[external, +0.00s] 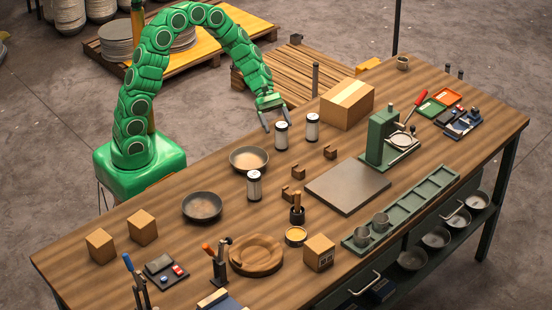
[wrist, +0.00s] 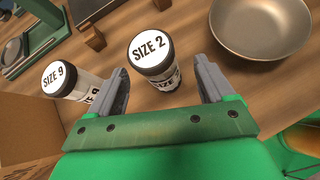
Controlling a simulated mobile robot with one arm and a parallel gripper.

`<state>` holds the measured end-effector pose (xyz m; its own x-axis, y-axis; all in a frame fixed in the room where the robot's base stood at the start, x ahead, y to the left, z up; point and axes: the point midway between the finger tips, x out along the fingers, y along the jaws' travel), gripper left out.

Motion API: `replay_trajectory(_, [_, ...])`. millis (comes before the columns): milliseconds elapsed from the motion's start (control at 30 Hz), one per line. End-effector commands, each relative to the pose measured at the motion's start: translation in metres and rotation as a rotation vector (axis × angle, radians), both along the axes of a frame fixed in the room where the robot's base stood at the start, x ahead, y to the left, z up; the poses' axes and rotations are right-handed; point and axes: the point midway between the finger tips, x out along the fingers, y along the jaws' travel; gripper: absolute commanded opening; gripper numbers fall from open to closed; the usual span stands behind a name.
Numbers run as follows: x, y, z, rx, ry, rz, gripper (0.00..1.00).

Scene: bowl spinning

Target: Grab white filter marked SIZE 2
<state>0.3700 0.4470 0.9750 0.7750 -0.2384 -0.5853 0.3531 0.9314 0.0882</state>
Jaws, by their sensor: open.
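The white filter marked SIZE 2 (wrist: 152,55) is a white canister with a dark rim and printed lid, standing upright on the bench. In the external view it appears to be the canister (external: 282,136) just below my gripper (external: 276,119). In the wrist view my gripper (wrist: 161,72) is open, with a finger on either side of the filter's lower part in the picture. Whether the fingers touch it I cannot tell. A similar filter marked SIZE 9 (wrist: 75,80) stands left of my left finger; it is the canister (external: 312,128) near the cardboard box. A third canister (external: 254,186) has no readable label.
A grey bowl (wrist: 262,28) lies to the right in the wrist view; it also shows in the external view (external: 249,160). A cardboard box (external: 347,104) stands close behind the SIZE 9 filter. Small brown blocks (external: 298,172) and a metal plate (external: 347,187) lie nearer the front.

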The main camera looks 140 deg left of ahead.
Motion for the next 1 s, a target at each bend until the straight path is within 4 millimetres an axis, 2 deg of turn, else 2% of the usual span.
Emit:
replay_trajectory(100, [0.001, 0.000, 0.000, -0.088, -0.101, 0.055, 0.82])
replay_trajectory(300, [0.004, 0.000, 0.005, -0.154, -0.193, 0.099, 0.82])
replay_trajectory(533, [0.012, -0.001, 0.003, -0.157, -0.200, 0.102, 0.82])
replay_trajectory(833, [0.040, -0.009, -0.009, -0.155, -0.199, 0.099, 0.82])
replay_trajectory(1000, [0.048, -0.011, -0.013, -0.155, -0.199, 0.101, 0.82])
